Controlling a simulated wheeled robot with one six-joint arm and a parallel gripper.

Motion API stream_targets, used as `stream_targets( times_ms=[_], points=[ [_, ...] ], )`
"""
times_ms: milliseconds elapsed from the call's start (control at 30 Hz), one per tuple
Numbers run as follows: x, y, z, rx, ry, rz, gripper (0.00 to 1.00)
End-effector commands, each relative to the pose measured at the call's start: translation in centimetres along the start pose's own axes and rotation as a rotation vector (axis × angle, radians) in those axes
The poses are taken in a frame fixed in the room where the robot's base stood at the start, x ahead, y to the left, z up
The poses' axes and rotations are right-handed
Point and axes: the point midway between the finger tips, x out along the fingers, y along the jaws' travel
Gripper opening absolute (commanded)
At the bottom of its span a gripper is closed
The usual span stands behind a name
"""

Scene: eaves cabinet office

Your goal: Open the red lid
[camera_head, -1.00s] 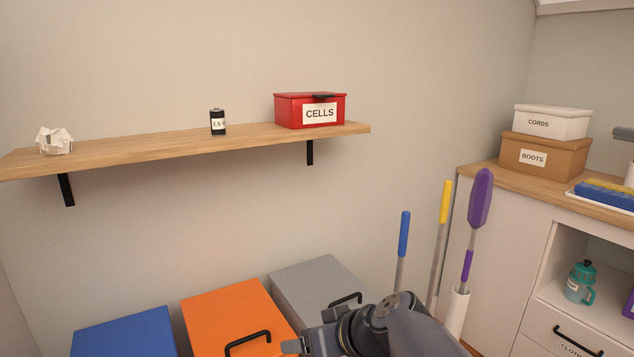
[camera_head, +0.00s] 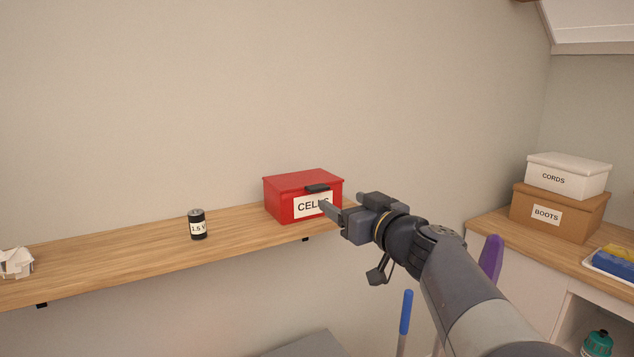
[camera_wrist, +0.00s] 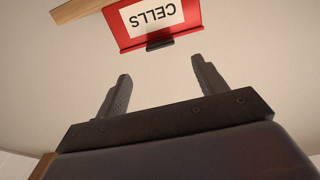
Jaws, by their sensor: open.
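The red box (camera_head: 285,207) labelled CELLS stands on the wooden shelf, its red lid (camera_head: 303,180) shut. A black handle (camera_head: 317,188) sits at the lid's front edge. My gripper (camera_head: 335,207) is in front of the box at its right side and hides part of the label. In the wrist view the box front (camera_wrist: 128,24) appears upside down, with the handle (camera_wrist: 160,43) beyond and between my open, empty fingers (camera_wrist: 160,88). A gap shows between the fingertips and the handle.
The shelf (camera_head: 130,253) also bears a black battery (camera_head: 197,224) left of the box and crumpled paper (camera_head: 16,263) at far left. A cabinet with a white CORDS box (camera_head: 567,175) and a brown BOOTS box (camera_head: 555,213) stands at right.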

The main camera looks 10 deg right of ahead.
Motion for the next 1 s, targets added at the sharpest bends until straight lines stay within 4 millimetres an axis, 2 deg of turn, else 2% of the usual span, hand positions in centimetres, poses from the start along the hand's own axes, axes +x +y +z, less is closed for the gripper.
stream_targets(
  times_ms=[300,500,700,1000],
  points=[
    [5.7,-0.1,-0.1,0.004,-0.004,-0.003,0.67],
    [8.3,-0.1,-0.1,0.003,-0.003,-0.002,0.67],
    [9.4,-0.1,0.1,0.002,-0.003,-0.001,0.67],
    [9.5,-0.1,0.1,0.002,-0.002,0.0,0.66]
  ],
)
